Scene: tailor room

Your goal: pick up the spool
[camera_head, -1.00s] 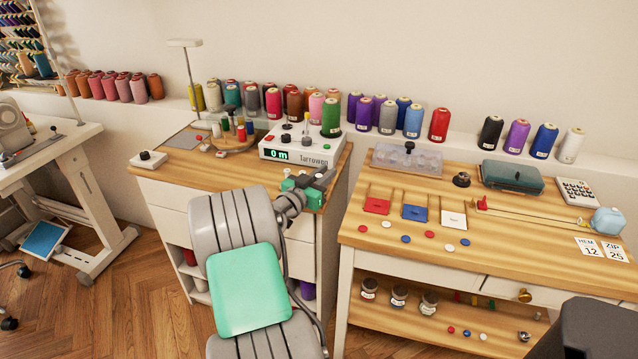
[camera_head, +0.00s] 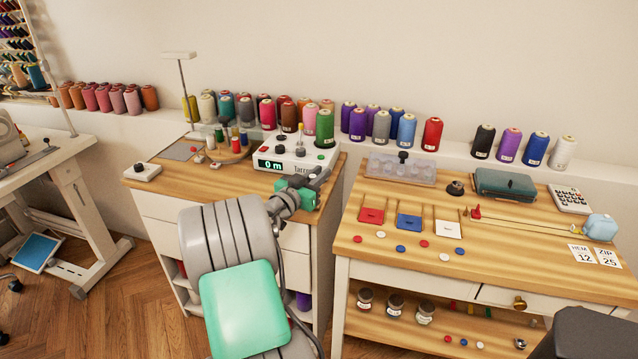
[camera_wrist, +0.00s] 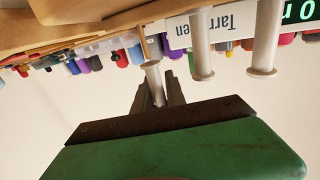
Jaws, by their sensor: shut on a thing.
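My gripper (camera_head: 316,181) is in front of the white winder (camera_head: 290,157) marked "Tarrowen", near the right front of the left bench, and covers part of its label. In the upside-down wrist view, the dark fingers of my gripper (camera_wrist: 160,90) are shut on a slim pale grey spool (camera_wrist: 153,76) with a flanged end. In the head view the held spool is too small to make out clearly. Two similar pale flanged spools, a middle one (camera_wrist: 202,66) and a right one (camera_wrist: 265,50), show beside it, apart from my fingers.
A round wooden stand (camera_head: 228,150) with small coloured spools is left of the winder. A gap separates the benches.

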